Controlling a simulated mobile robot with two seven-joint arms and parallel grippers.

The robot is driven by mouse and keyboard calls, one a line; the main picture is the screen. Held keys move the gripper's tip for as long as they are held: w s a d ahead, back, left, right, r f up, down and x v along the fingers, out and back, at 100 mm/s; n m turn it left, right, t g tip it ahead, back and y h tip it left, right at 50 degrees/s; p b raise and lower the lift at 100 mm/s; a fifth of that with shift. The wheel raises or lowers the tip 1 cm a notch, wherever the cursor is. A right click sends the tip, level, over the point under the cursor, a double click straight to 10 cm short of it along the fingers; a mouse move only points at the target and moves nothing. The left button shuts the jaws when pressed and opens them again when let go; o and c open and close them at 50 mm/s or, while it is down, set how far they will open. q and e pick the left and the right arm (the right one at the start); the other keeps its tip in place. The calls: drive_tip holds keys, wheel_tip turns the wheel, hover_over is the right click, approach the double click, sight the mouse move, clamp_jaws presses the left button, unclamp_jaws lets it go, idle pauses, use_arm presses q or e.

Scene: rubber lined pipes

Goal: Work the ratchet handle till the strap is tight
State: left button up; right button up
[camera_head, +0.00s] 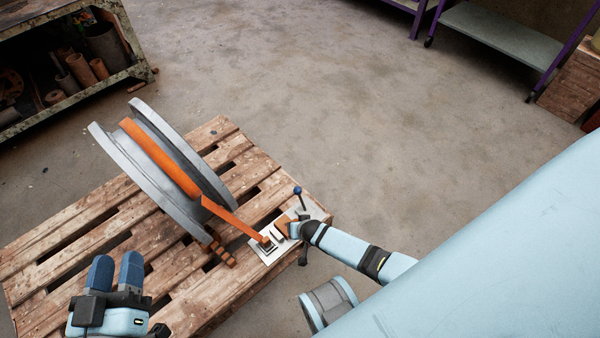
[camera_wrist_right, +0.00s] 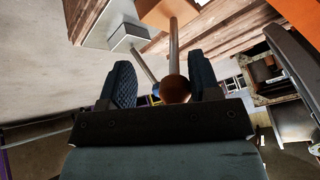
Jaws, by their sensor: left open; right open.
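A grey flanged wheel (camera_head: 150,160) stands on the wooden pallet, with an orange strap (camera_head: 165,160) over it. The strap runs down to a ratchet (camera_head: 267,244) on a pale plate (camera_head: 262,258) at the pallet's right edge. A lever with a blue knob (camera_head: 297,190) rises beside it. My right gripper (camera_head: 297,229) is at the plate, partly hidden in the head view. In the wrist view its open fingers (camera_wrist_right: 163,84) stand either side of a brown ball knob (camera_wrist_right: 176,89) on a metal rod; touch is unclear. My left gripper (camera_head: 115,273) is open and empty over the pallet's near left.
The wooden pallet (camera_head: 180,270) has gaps between its boards. Brown blocks (camera_head: 220,252) lie by the wheel's foot. A shelf with pipes (camera_head: 75,70) stands at the upper left, and a purple-framed bench (camera_head: 500,35) at the upper right. The floor between is clear.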

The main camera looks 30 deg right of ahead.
use_arm(q)
drive_tip(key=s+a+f+g+y+p, duration=0.2)
drive_tip(key=a+f+g+y+p, duration=0.1)
drive_tip(key=f, duration=0.6)
drive_tip(key=shift+s+a+f+g+p, duration=0.15)
drive_tip(key=shift+s+a+g+p, duration=0.2)
drive_tip(key=shift+a+g+p, duration=1)
use_arm(e)
drive_tip(key=v, duration=1.3)
drive_tip(key=shift+s+r+p, duration=0.2)
drive_tip(key=shift+r+p, duration=0.1)
drive_tip(key=shift+p, duration=0.1)
use_arm(q)
drive_tip(key=shift+d+t, duration=0.35)
drive_tip(key=shift+d, duration=0.2)
